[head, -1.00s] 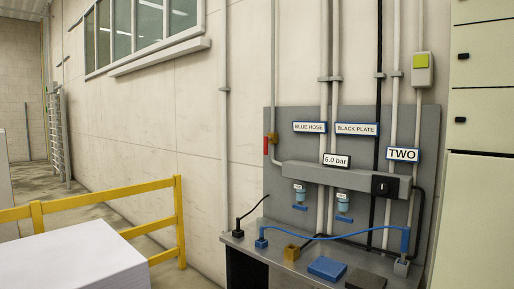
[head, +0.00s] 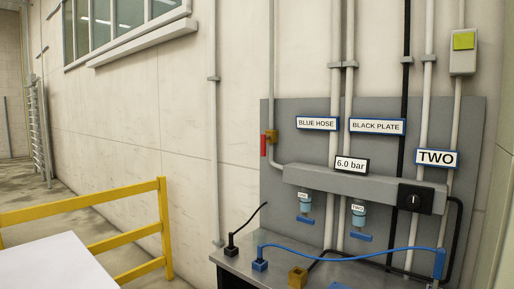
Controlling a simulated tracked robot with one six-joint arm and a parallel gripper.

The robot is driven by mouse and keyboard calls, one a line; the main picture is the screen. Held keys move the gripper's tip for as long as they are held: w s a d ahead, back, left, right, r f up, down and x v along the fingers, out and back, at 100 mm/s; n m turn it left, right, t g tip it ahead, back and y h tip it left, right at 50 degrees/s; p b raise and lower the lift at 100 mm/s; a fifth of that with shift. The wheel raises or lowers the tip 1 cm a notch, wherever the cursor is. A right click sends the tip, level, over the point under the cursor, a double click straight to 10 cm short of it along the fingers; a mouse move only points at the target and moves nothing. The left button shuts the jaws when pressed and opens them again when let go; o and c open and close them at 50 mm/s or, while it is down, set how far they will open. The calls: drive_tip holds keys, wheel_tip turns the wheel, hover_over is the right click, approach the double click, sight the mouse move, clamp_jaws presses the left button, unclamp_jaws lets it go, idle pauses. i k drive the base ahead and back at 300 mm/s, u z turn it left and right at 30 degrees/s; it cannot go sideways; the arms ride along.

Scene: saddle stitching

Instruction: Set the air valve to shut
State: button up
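A small brass valve body (head: 271,135) sits on the grey pipe at the panel's upper left. Its red handle (head: 264,145) hangs vertically beside the pipe. A black square switch (head: 414,199) with a white upright mark is at the right end of the grey manifold bar (head: 375,190). Two small bowls labelled ONE (head: 304,205) and TWO (head: 358,216) hang under the bar, each with a blue handle below. Which part the task calls the air valve is not labelled. My gripper is not in view.
Signs read BLUE HOSE (head: 317,123), BLACK PLATE (head: 377,126), TWO (head: 436,158) and 6.0 bar (head: 351,165). A bench with a blue hose (head: 340,259) stands below the panel. A yellow rail (head: 85,209) and a white-topped block (head: 50,268) are at the left.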

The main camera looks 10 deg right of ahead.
sight(264, 137)
drive_tip(key=u, duration=0.2)
drive_tip(key=i, duration=1)
drive_tip(key=u, duration=0.8)
drive_tip(key=i, duration=1.7)
drive_tip(key=u, duration=0.2)
